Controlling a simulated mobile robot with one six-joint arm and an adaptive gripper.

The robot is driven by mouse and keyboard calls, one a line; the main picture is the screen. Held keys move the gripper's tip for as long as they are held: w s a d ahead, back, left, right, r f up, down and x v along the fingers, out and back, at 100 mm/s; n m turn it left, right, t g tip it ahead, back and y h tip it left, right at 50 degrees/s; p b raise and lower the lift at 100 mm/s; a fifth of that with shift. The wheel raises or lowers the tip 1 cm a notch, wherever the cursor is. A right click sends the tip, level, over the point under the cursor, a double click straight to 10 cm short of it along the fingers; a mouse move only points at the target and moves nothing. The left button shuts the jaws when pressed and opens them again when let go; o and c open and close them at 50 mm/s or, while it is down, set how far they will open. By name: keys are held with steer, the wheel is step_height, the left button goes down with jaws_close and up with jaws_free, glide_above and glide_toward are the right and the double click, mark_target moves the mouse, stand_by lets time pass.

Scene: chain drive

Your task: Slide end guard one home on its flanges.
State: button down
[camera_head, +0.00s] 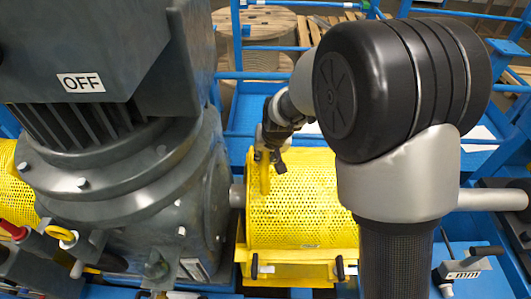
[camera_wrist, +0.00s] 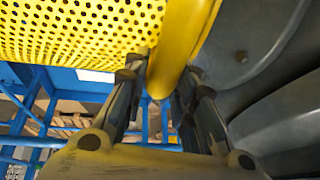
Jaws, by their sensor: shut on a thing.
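A yellow perforated guard (camera_head: 305,215) with a curved top sits over the shaft, to the right of the dark grey gearbox housing. It also shows in the wrist view (camera_wrist: 75,35). A yellow bar handle (camera_head: 264,180) stands on its left end and fills the upper middle of the wrist view (camera_wrist: 185,35). My gripper (camera_head: 268,152) is shut on this handle, with a finger on each side of it in the wrist view (camera_wrist: 163,75). Small dark latches (camera_head: 339,268) show at the guard's front lower edge. Which number the guard bears cannot be read, and its flange seating is unclear.
The gearbox (camera_head: 110,190) with its motor marked OFF stands close on the left. A second yellow perforated guard (camera_head: 8,190) shows at the far left edge. My arm hides the guard's right end. Blue rails (camera_head: 265,75) and a wooden cable reel (camera_head: 255,25) are behind.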

steer(key=shift+a+r, duration=0.1)
steer(key=shift+a, duration=0.25)
stand_by(0.3)
steer(key=shift+w+a+p, duration=0.15)
steer(key=shift+a+p, duration=0.35)
steer(key=shift+a, duration=0.3)
steer(key=shift+w+a+p, duration=0.1)
steer(key=shift+a+p, duration=0.35)
steer(key=shift+a, duration=0.35)
steer(key=c, duration=1.2)
jaws_free()
steer(key=shift+c, duration=0.2)
steer(key=shift+s, duration=0.1)
